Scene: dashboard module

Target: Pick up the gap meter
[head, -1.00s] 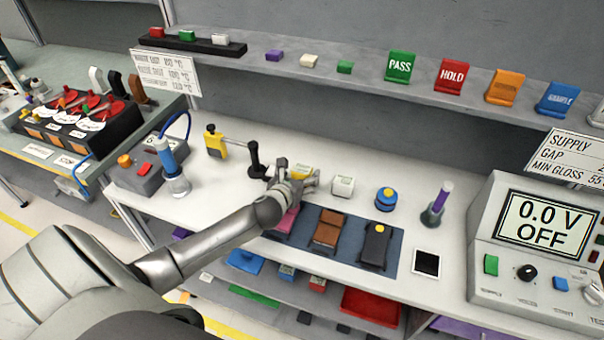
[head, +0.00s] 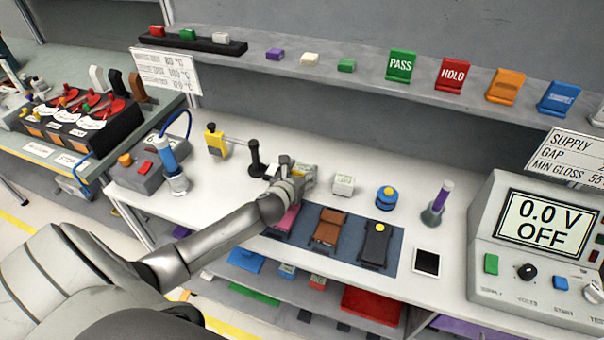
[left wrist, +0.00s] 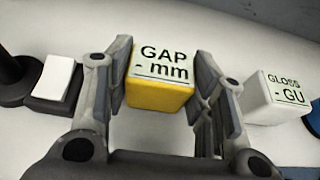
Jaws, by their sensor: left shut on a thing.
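The gap meter (left wrist: 160,78) is a small yellow block with a pale top reading "GAP - mm". In the left wrist view it sits between the two fingers of my left gripper (left wrist: 165,95), which is shut on it. In the head view the gap meter (head: 305,171) shows only in part behind my left gripper (head: 295,182), near the middle of the white bench. I cannot tell whether it is clear of the bench top. My right gripper is not in view.
A white gloss meter (head: 343,185) stands just right of the gripper, with a blue and yellow knob (head: 386,198) beyond. A black stand (head: 255,160) is close on the left. A blue mat (head: 345,240) with several parts lies in front; a shelf (head: 330,82) hangs behind.

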